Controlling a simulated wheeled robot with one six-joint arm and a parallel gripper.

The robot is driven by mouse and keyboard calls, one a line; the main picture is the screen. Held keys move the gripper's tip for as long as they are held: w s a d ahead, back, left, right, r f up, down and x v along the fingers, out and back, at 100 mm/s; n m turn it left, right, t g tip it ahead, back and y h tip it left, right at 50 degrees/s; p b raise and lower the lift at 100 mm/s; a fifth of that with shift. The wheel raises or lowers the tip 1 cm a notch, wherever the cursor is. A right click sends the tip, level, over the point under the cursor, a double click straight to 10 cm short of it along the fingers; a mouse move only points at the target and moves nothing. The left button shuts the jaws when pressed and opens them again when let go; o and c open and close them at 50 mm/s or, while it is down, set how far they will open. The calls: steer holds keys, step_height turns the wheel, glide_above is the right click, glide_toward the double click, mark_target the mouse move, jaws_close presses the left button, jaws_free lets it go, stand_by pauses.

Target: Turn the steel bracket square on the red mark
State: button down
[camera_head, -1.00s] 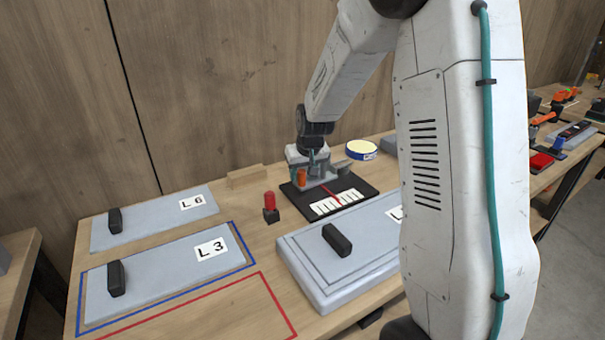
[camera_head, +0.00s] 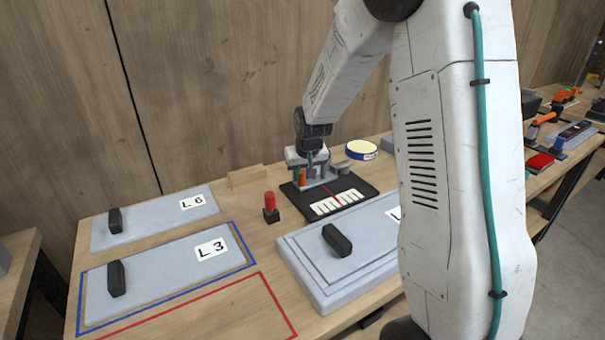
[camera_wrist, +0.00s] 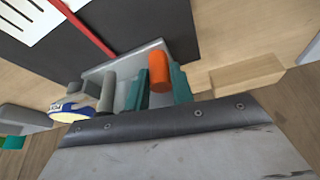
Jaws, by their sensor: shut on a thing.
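The steel bracket (camera_head: 327,183) is a light grey plate on the far part of a black board. It also shows in the wrist view (camera_wrist: 153,50), with an orange cylinder (camera_wrist: 158,72) and a grey post (camera_wrist: 107,92) beside it. My gripper (camera_wrist: 158,88) has teal fingers around the orange cylinder and is shut on the bracket; it also shows in the head view (camera_head: 308,172). The red mark (camera_head: 331,194) is a thin line running from the bracket across a white scale. The fingers partly hide the bracket, and I cannot tell whether it is square to the mark.
A red-topped button (camera_head: 269,201) stands left of the black board (camera_head: 368,189). A wooden block (camera_head: 247,177) lies behind it and a blue-rimmed round tin (camera_head: 362,149) to the right. Grey handled plates L6 (camera_head: 150,220) and L3 (camera_head: 165,268) lie left, a thicker grey plate (camera_head: 310,262) in front.

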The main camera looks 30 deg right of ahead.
steer(key=c, duration=1.2)
jaws_free()
steer(key=v, duration=0.7)
steer(key=shift+s+r, duration=0.2)
steer(key=shift+r, duration=0.15)
steer(key=s+a+r+g, duration=0.1)
steer(key=s+a+r, duration=0.2)
steer(key=s, duration=0.8)
steer(key=s+a+r+n+g, duration=0.1)
steer(key=s+a+r, duration=0.2)
steer(key=s, duration=0.9)
steer(key=s+a+r+n+g+y, duration=0.1)
steer(key=s+a+r, duration=0.2)
steer(key=s, duration=0.9)
steer(key=a, duration=0.3)
steer(key=shift+a+r, duration=0.15)
